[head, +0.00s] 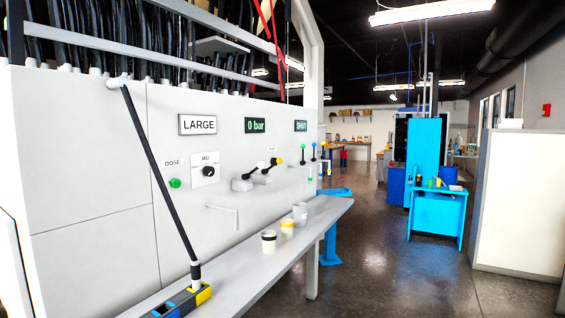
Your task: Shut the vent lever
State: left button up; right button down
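A white machine panel (90,150) carries several levers. One lever with a white knob (261,165) and one with a yellow knob (275,161) lean to the upper right from grey blocks. Further along, levers with a green knob (303,147), a blue knob (314,146) and a yellow knob (323,144) stand roughly upright. Their labels are too small to read, so I cannot tell which is the vent lever. A display reads "SHUT" (301,126), another "0 bar" (257,125). Neither of my grippers is in view.
A grey shelf (235,268) juts out below the panel and holds several cups (269,241). A black rod (157,170) slants across the panel to a yellow and blue block (185,301). The floor (385,265) to the right is clear, up to a blue table (437,215).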

aim_at(279, 161)
jog(key=k, duration=0.65)
jog(key=z, duration=0.4)
jog(key=i, duration=0.45)
jog(key=z, duration=0.7)
jog(key=i, duration=1.7)
jog(key=u, duration=0.65)
